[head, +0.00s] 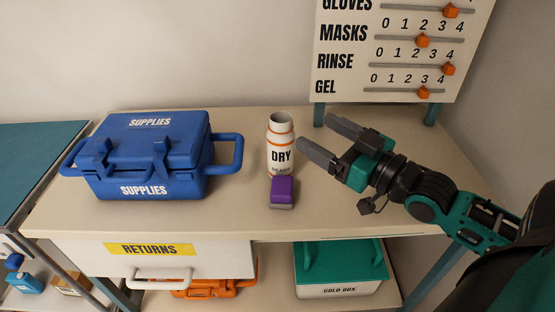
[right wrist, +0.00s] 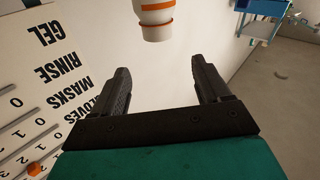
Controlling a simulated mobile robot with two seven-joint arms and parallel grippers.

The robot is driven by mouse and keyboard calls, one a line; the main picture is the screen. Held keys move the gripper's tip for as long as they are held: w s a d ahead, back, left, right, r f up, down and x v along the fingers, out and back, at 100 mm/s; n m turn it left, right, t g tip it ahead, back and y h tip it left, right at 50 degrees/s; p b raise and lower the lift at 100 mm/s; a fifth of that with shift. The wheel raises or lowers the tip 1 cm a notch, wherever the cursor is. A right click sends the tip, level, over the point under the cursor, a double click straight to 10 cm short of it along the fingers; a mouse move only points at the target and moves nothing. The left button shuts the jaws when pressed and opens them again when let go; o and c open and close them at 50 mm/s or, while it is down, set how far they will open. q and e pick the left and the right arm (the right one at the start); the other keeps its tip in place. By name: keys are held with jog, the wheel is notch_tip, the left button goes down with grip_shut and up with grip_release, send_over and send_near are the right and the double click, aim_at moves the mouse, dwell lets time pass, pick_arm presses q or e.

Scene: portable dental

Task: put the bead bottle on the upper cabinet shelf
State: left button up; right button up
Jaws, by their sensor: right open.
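The white bottle (head: 281,150) with orange bands and the word DRY stands upright on the table; a second line of its label is partly hidden by the purple block, and I take it for the bead bottle. My right gripper (head: 314,130) is open and empty, just right of the bottle, with its fingers pointing toward it. In the right wrist view, part of the bottle (right wrist: 155,20) shows beyond the open fingers (right wrist: 160,68), roughly between them and apart from them. My left gripper is not in view. I cannot make out an upper cabinet shelf.
A blue SUPPLIES case (head: 150,165) stands left on the table. A purple and grey block (head: 283,192) sits in front of the bottle. A slider board (head: 345,85) stands behind. Below are a RETURNS drawer (head: 215,262) and a green-lidded COLD BOX (head: 340,275).

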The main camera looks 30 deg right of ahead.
jog(key=f+m, duration=0.1)
send_near(274, 117)
jog(key=w, duration=0.3)
jog(key=shift+w+a+r+g, duration=0.25)
jog(key=shift+w+r+g, duration=0.05)
jog(key=shift+r+g, duration=0.1)
jog(key=shift+b+x, duration=0.4)
jog(key=shift+x, duration=2.8)
jog(key=shift+s+a+f, duration=0.1)
grip_shut()
